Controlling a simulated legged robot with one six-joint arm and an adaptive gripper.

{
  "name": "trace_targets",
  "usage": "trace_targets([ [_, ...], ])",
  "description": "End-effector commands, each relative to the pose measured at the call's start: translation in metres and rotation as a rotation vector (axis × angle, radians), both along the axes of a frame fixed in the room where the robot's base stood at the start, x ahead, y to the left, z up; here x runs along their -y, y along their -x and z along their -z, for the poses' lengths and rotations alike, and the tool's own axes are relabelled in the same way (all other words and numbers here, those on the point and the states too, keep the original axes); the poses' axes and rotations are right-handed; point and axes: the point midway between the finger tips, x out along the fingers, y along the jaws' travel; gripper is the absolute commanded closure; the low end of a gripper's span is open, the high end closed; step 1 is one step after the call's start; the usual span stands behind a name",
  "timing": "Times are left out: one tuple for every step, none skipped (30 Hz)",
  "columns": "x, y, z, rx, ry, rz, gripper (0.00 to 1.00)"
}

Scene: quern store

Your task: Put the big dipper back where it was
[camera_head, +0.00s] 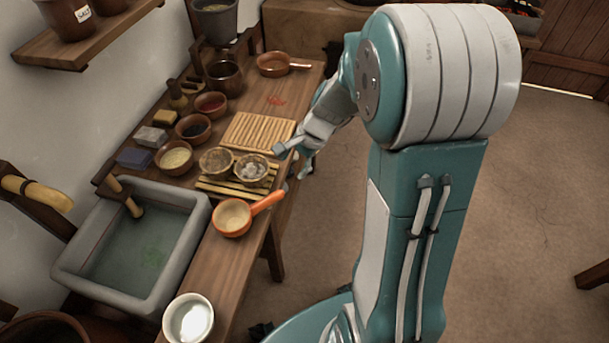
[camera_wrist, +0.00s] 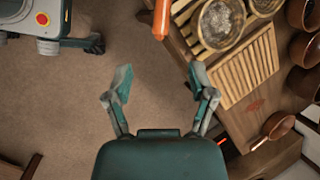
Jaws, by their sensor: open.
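Two dippers show, and I cannot tell for sure which is the big one. An orange dipper (camera_head: 232,217) with a pale inside lies near the table's front edge, its handle pointing up and right. The tip of its orange handle (camera_wrist: 161,18) shows at the top of the wrist view. A brown dipper (camera_head: 272,64) stands at the table's far end, handle to the right; it also shows in the wrist view (camera_wrist: 279,124). My gripper (camera_head: 293,160) is open and empty beside the table's right edge; in the wrist view its fingers (camera_wrist: 160,80) are apart over bare floor.
Two bowls (camera_head: 215,162) (camera_head: 251,169) sit on a slatted rack (camera_head: 232,190), beside a ribbed board (camera_head: 258,132). A faint red mark (camera_head: 276,100) is on bare wood between board and brown dipper. A stone sink (camera_head: 73,262) and white bowl (camera_head: 188,318) are nearer.

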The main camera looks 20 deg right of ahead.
Motion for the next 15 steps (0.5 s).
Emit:
trace_targets([
  [-0.007, 0.007, -0.02, 0.046, 0.034, -0.069, 0.28],
  [-0.01, 0.013, -0.029, 0.068, 0.057, -0.112, 0.28],
  [-0.014, 0.019, -0.041, 0.096, 0.085, -0.167, 0.28],
  [-0.016, 0.025, -0.049, 0.118, 0.107, -0.209, 0.28],
  [-0.019, 0.031, -0.057, 0.138, 0.129, -0.249, 0.28],
  [-0.022, 0.038, -0.068, 0.167, 0.159, -0.302, 0.28],
  [-0.025, 0.044, -0.075, 0.187, 0.182, -0.344, 0.28],
  [-0.027, 0.05, -0.082, 0.208, 0.205, -0.382, 0.28],
  [-0.03, 0.059, -0.092, 0.236, 0.237, -0.435, 0.28],
  [-0.031, 0.065, -0.098, 0.256, 0.262, -0.473, 0.28],
  [-0.033, 0.071, -0.105, 0.275, 0.286, -0.512, 0.28],
  [-0.035, 0.08, -0.112, 0.301, 0.319, -0.563, 0.28],
  [-0.036, 0.087, -0.118, 0.32, 0.344, -0.599, 0.28],
  [-0.037, 0.094, -0.124, 0.338, 0.369, -0.637, 0.28],
  [-0.039, 0.103, -0.131, 0.363, 0.405, -0.685, 0.28],
])
